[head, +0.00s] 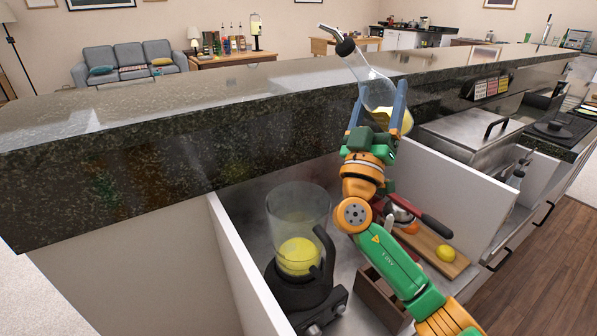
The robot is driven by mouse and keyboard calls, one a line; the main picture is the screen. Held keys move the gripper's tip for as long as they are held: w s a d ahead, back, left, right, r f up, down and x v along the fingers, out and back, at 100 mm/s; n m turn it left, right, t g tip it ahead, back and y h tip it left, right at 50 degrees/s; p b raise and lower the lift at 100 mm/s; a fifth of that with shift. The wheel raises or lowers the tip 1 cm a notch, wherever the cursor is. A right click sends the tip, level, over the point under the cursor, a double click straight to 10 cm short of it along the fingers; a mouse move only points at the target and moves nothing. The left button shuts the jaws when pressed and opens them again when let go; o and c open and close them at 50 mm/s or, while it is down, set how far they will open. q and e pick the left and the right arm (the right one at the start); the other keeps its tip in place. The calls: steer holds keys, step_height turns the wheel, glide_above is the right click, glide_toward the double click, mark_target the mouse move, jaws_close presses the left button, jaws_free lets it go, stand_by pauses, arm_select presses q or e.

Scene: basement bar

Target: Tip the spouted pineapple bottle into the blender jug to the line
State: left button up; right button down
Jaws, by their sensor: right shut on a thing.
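The spouted pineapple bottle (371,84) is clear, with a black collar and a metal spout, and yellow liquid low inside it. It is tilted, its spout up and to the left. My right gripper (379,112) is shut on its lower body and holds it up near the bar's raised counter. The blender jug (297,207) is clear and stands upright on its black base, below and left of the bottle. Yellow content fills its lower part; I cannot make out a line on it. My left gripper is not in view.
The dark stone counter (180,140) runs across behind the blender. A metal lidded bin (466,132) stands further right.

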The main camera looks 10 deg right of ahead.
mark_target(360, 87)
step_height(360, 87, down, 6)
steer(key=a+m+g+b, duration=0.3)
steer(key=m+g+b, duration=0.1)
steer(key=g, duration=0.1)
steer(key=r+p, duration=0.1)
steer(key=p, duration=0.1)
steer(key=s+r+m+g+p, duration=0.1)
steer(key=r+p, duration=0.1)
steer(key=r+g+y+p, duration=0.1)
steer(key=r+p, duration=0.1)
steer(key=shift+s+a+r+m+p, duration=0.1)
steer(key=shift+s+a+m+p, duration=0.1)
steer(key=shift+a+m+p, duration=0.2)
steer(key=shift+m+g+y, duration=0.5)
steer(key=shift+g+y, duration=0.1)
steer(key=r+p, duration=0.2)
steer(key=a+r+p, duration=0.1)
steer(key=p, duration=0.2)
steer(key=shift+s+a+r, duration=0.1)
steer(key=shift+s+r, duration=0.1)
steer(key=shift+r, duration=0.2)
steer(key=shift+f, duration=0.3)
